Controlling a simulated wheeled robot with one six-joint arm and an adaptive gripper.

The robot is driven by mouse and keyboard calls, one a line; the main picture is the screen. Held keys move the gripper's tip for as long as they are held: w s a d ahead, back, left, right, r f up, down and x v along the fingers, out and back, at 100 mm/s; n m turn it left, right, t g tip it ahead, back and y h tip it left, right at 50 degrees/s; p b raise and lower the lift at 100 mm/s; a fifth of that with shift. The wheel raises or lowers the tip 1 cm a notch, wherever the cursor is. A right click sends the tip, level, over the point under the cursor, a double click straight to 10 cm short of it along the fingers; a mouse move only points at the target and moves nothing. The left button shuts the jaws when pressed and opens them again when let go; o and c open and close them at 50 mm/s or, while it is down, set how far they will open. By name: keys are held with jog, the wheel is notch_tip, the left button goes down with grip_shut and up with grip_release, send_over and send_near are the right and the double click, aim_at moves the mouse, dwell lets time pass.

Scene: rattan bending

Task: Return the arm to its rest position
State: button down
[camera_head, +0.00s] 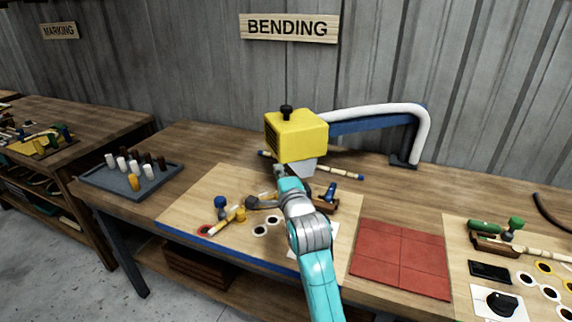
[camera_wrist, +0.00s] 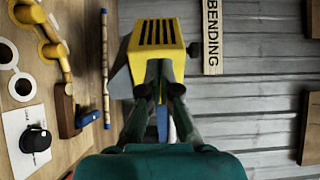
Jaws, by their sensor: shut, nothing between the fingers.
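My teal and grey arm reaches up from the bottom of the head view over the work board. Its end stands in front of and below a yellow machine head (camera_head: 297,135). My gripper (camera_wrist: 164,75) shows in the wrist view as dark fingers, shut with nothing held. The fingers overlap the slatted yellow head (camera_wrist: 157,38) in that view; I cannot tell whether they touch it. In the head view the arm's end largely hides the fingertips. The arm is extended over the bench.
A blue and white curved arm (camera_head: 418,125) stands right of the yellow head. A grey tray (camera_head: 105,185) holds several pegs at left. Rattan pieces, clamps and rings lie around my arm. A red tiled mat (camera_head: 402,258) is bare. A wall with a BENDING sign (camera_head: 290,27) rises behind.

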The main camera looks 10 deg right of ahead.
jog(key=s+d+f+n, duration=0.1)
jog(key=s+f, duration=0.3)
jog(key=f, duration=0.1)
jog(key=s+d+f+n, duration=0.1)
jog(key=s+f, duration=0.4)
jog(key=s+d+f+n, duration=0.1)
jog(key=s+f+n, duration=0.1)
jog(key=s+f, duration=0.2)
jog(key=shift+s+d+f+g, duration=0.1)
jog(key=shift+s+f+g, duration=0.05)
jog(key=shift+f, duration=0.35)
jog(key=shift+s+f+g, duration=0.1)
jog(key=shift+f+g, duration=0.05)
jog(key=shift+f, duration=0.3)
jog(key=s+d+f+n+h, duration=0.1)
jog(key=s+d+f+n, duration=0.1)
jog(key=s+f, duration=0.45)
jog(key=s+d+f+n, duration=0.2)
jog(key=s+f, duration=0.1)
jog(key=s, duration=0.7)
jog(key=s+d+r+n+g+h, duration=0.1)
jog(key=s+n, duration=0.7)
jog(key=s, duration=2.4)
jog(key=shift+d+r+n+g, duration=0.3)
jog(key=shift+d+r+g, duration=0.4)
jog(key=shift+d+r, duration=0.6)
jog(key=shift+a+r, duration=0.1)
jog(key=shift+a, duration=0.05)
